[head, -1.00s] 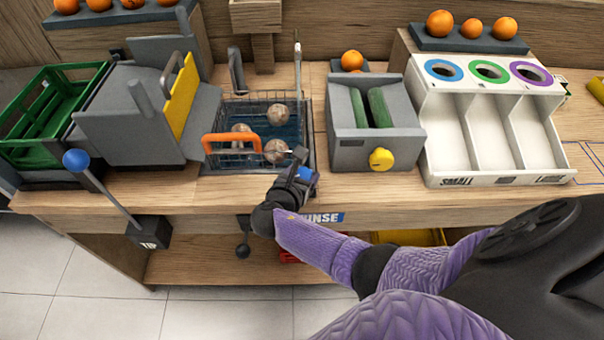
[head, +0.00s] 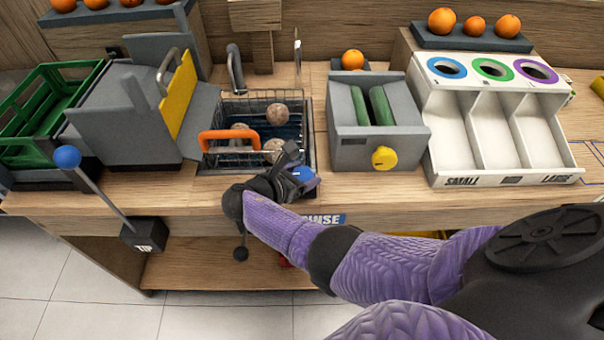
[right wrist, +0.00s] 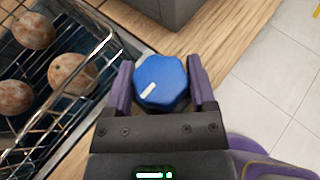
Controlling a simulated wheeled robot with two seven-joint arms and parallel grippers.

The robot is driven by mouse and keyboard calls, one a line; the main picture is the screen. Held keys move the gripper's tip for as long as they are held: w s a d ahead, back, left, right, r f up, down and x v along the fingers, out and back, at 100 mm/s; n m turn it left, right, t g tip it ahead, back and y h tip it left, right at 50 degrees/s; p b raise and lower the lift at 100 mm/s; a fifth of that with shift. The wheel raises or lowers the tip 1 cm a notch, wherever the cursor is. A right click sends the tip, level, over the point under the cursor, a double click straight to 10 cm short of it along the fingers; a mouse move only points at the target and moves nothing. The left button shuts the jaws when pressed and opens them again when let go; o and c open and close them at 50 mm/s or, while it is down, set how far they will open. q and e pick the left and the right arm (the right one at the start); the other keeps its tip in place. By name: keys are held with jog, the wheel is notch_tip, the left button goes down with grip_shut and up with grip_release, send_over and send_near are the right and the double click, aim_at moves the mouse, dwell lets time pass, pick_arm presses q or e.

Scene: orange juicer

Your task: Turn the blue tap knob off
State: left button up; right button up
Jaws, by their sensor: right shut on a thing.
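The blue tap knob (head: 303,174) is at the front edge of the counter, just below the sink's right front corner. In the right wrist view the knob (right wrist: 161,82) is a faceted blue cap with a white mark that points to the lower left. My right gripper (right wrist: 161,85) has one purple finger on each side of the knob and is shut on it. In the head view my right gripper (head: 292,176) partly covers the knob. My left gripper is out of view.
A wire basket (head: 231,158) with an orange handle and several dirty oranges sits in the sink, left of my gripper. A grey machine (head: 350,153) with a yellow knob (head: 384,158) stands to the right. A blue-ball lever (head: 67,157) rises at the left.

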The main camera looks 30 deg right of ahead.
jog(key=o, duration=1.2)
jog(key=p+v, duration=0.2)
jog(key=v, duration=0.8)
jog(key=shift+w, duration=0.1)
